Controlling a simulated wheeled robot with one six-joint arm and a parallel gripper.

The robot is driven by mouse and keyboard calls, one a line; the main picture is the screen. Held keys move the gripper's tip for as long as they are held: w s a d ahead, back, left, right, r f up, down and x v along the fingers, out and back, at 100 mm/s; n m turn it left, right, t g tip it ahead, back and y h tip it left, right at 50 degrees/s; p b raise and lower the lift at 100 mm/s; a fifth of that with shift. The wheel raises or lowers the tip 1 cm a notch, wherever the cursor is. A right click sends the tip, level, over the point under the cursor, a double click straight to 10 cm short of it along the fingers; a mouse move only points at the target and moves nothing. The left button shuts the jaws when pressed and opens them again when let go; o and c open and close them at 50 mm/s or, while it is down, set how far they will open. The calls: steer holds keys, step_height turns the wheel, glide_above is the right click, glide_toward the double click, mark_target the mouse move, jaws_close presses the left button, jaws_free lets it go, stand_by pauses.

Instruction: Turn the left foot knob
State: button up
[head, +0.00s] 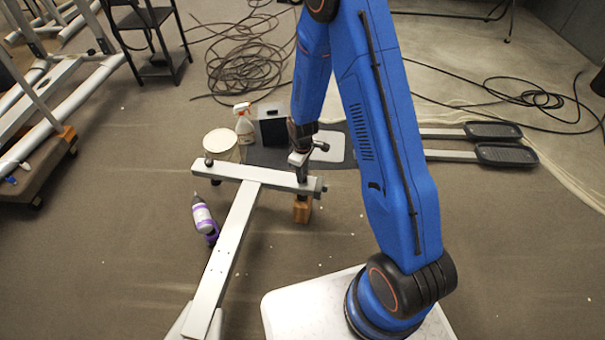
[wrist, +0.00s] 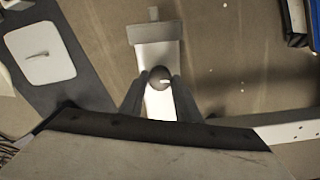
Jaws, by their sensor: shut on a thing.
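My gripper (head: 302,178) points down at the crossbar's right end. In the wrist view, a dark round foot knob (wrist: 160,74) sits between the two fingers of my gripper (wrist: 161,90), which are shut on it. In the head view my gripper largely hides this knob. Another dark knob (head: 208,161) stands at the crossbar's left end, away from my gripper. In the wrist view the crossbar's end (wrist: 155,33) extends beyond the fingers.
A wooden block (head: 302,210) is under the crossbar's right end. A white bucket (head: 221,145), a spray bottle (head: 244,124) and a dark box (head: 271,126) stand behind. Cables (head: 245,62) lie farther back.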

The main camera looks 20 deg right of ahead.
stand_by(0.3)
steer(key=o, duration=1.1)
steer(key=shift+c, duration=0.2)
steer(key=shift+r, duration=0.1)
step_height(320, 180, up, 17)
steer(key=shift+r, duration=0.15)
